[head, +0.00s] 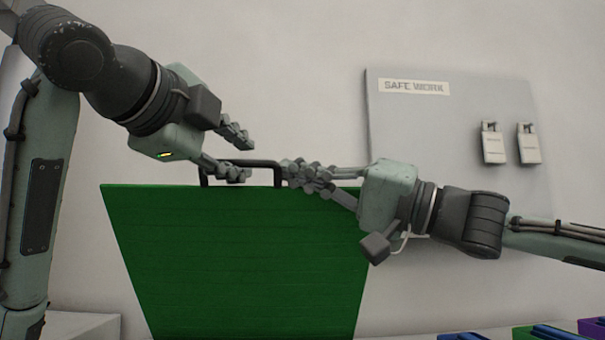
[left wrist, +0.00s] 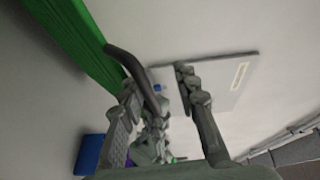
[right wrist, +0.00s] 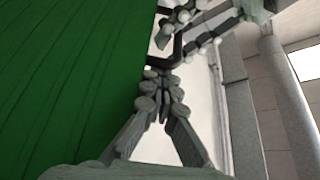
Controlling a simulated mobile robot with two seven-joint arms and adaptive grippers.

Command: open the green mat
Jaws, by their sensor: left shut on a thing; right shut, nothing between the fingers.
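The green mat (head: 235,260) is a wide green panel standing upright, with a black handle (head: 262,163) on its top edge. My left gripper (head: 246,160) is at the left part of the handle, shut on it, though its fingers look apart. The left wrist view shows the handle (left wrist: 130,62) running down to the left gripper's fingers (left wrist: 165,95). My right gripper (head: 288,172) is shut and empty beside the handle's right end. The right wrist view shows its closed fingers (right wrist: 163,95) close to the mat's edge (right wrist: 148,45). The mat's lower part is out of the head view.
A grey board (head: 440,140) with a SAFE WORK label and two white padlock-like items (head: 493,143) hangs on the back wall. Blue, green and purple bins (head: 545,333) line the bottom right. The wall above the mat is bare.

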